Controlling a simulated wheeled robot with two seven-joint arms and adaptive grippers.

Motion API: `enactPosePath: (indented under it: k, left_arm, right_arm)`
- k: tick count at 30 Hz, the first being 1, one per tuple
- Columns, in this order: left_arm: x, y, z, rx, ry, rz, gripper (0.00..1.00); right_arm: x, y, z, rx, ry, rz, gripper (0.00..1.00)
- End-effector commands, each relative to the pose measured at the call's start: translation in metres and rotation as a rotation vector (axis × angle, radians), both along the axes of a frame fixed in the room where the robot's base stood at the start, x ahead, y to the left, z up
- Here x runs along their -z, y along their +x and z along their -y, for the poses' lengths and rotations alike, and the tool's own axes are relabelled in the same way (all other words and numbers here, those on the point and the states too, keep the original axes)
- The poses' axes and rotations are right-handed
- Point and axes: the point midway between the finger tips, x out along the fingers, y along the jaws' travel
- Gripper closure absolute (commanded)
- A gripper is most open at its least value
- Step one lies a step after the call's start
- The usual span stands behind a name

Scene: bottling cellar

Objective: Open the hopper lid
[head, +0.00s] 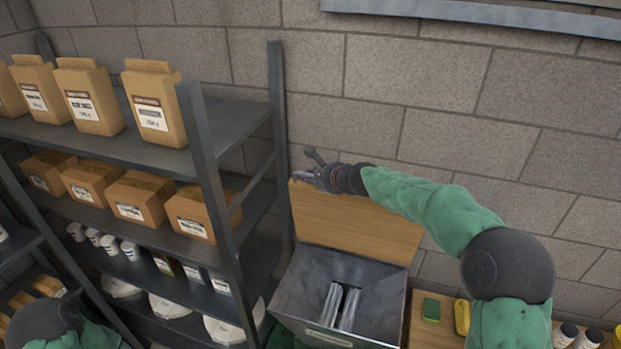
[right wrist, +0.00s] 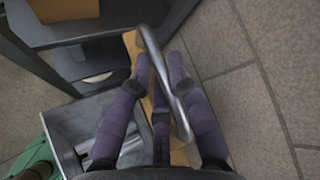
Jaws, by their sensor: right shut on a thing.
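The hopper (head: 300,285) is a grey metal bin, open at the top, with metal parts visible inside. Its wooden lid (head: 355,222) stands raised at the hopper's back edge, near the wall. My right gripper (head: 316,178) is at the lid's upper left corner. In the right wrist view, the gripper (right wrist: 159,84) has its purple fingers shut around a grey metal handle bar (right wrist: 151,50), with wood showing behind it. The fingers partly hide the bar. My left arm shows at the bottom left of the head view, but its gripper is out of view.
A dark shelf rack (head: 215,190) with paper bags, cardboard boxes and white containers stands left of the hopper. A brick wall (head: 420,110) is close behind. A green sponge (head: 431,309) and a yellow item (head: 462,317) lie on a wooden surface at right.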

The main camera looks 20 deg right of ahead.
Motion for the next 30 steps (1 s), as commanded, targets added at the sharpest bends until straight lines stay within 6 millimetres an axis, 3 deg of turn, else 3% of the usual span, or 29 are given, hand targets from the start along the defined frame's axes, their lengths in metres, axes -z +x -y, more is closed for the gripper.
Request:
enactPosePath:
  k: [3, 4, 6, 20, 30]
  left_arm:
    - [0.000, 0.000, 0.000, 0.000, 0.000, 0.000, 0.60]
    - [0.000, 0.000, 0.000, 0.000, 0.000, 0.000, 0.60]
    - [0.000, 0.000, 0.000, 0.000, 0.000, 0.000, 0.60]
    - [0.000, 0.000, 0.000, 0.000, 0.000, 0.001, 0.60]
    - [0.000, 0.000, 0.000, 0.000, 0.000, 0.000, 0.60]
  right_arm:
    - [-0.003, 0.000, 0.000, 0.000, -0.001, 0.005, 1.00]
    - [-0.003, 0.000, 0.000, 0.000, -0.001, 0.004, 0.73]
    - [-0.003, 0.000, 0.000, 0.001, 0.000, 0.004, 0.56]
    - [-0.005, -0.006, 0.002, 0.001, 0.000, 0.002, 0.56]
    - [-0.036, -0.056, 0.019, 0.002, -0.001, 0.006, 0.56]
